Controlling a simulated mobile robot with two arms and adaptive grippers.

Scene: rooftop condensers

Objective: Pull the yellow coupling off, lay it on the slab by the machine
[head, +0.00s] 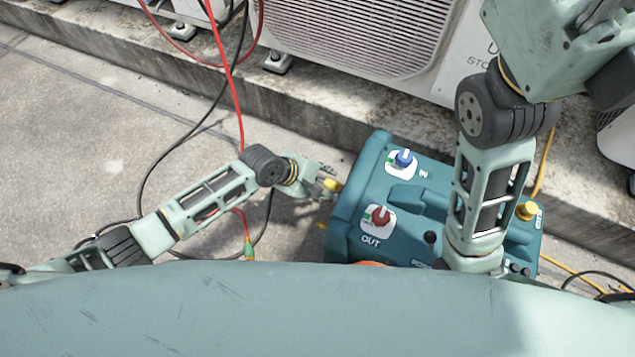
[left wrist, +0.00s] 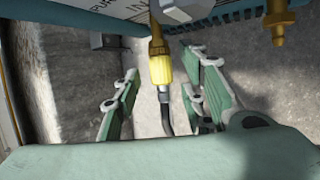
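The yellow coupling (head: 333,185) sits at the left side of the teal machine (head: 345,215). In the left wrist view the coupling (left wrist: 160,68) is on a brass stem, with a dark hose leaving its other end. My left gripper (head: 326,182) is at the coupling; in the left wrist view its fingers (left wrist: 165,90) stand open on both sides of it, with gaps. The concrete slab (head: 90,130) beside the machine is bare over a wide area. My right gripper (head: 555,50) is at the top right; its fingertips are cut off by the frame.
The machine's top has a blue knob (head: 404,158) and a red knob (head: 380,217). Another brass fitting (left wrist: 278,25) stands right of the coupling. Red and black hoses (head: 232,95) cross the slab. A condenser unit (head: 355,35) stands on a raised ledge behind.

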